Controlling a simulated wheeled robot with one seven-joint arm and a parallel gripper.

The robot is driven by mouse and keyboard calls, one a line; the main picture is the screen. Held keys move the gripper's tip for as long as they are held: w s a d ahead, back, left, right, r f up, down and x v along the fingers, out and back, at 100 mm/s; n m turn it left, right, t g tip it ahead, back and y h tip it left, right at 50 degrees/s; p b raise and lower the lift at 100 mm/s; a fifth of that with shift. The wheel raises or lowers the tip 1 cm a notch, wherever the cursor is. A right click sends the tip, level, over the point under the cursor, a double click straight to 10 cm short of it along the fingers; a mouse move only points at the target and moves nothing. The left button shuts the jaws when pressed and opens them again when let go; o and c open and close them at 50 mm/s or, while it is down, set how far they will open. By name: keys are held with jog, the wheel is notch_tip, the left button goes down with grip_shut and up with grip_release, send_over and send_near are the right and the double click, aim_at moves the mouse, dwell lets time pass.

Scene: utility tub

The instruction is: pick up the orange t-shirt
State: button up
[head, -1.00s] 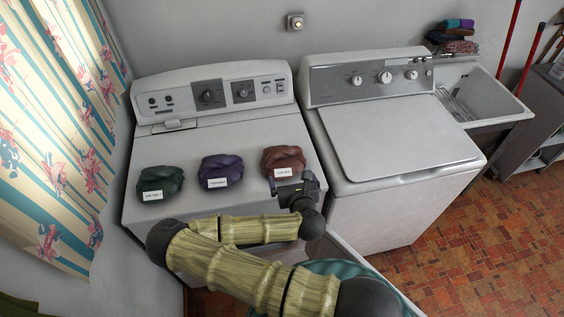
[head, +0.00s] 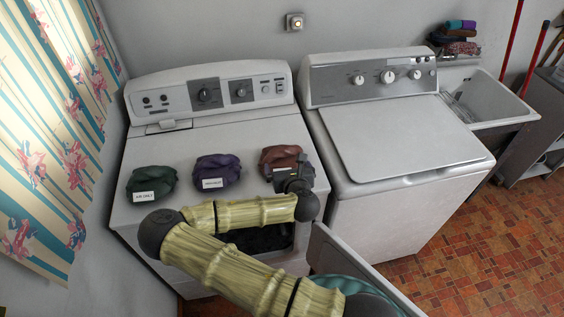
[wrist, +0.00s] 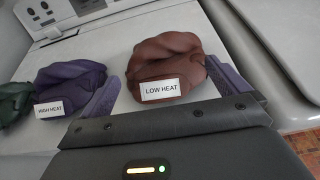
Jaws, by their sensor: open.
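A reddish-brown folded cloth bundle (head: 277,157) with a white label lies at the right of a row on top of the left machine. It is the nearest match to the orange t-shirt; no plainly orange cloth shows. In the wrist view the bundle (wrist: 168,58) reads "LOW HEAT". My gripper (head: 290,176) is at its near right side and hides part of it in the head view. In the wrist view my open gripper (wrist: 163,78) has one purple-grey finger on each side of the bundle's near part. Whether they touch it cannot be told.
A purple bundle (head: 217,169) labelled "HIGH HEAT" and a green bundle (head: 152,183) labelled "AIR ONLY" lie to the left on the white machine (head: 150,140). A second white machine (head: 400,140) stands right. An open door (head: 345,262) juts out at the left machine's front.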

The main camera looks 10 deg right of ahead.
aim_at(283, 155)
jog(key=x, duration=0.4)
jog(key=shift+w+p, duration=0.2)
jog(key=shift+p, duration=0.2)
jog(key=shift+w+f, duration=0.1)
jog(key=shift+a, duration=0.1)
jog(key=shift+w+p, duration=0.45)
jog(key=x, duration=0.1)
jog(key=p+x, duration=0.1)
jog(key=x, duration=0.1)
jog(key=shift+w+d, duration=0.2)
jog(key=shift+d, duration=0.1)
jog(key=shift+w+f, duration=0.25)
jog(key=shift+w, duration=0.05)
jog(key=shift+w, duration=0.1)
jog(key=shift+c, duration=0.2)
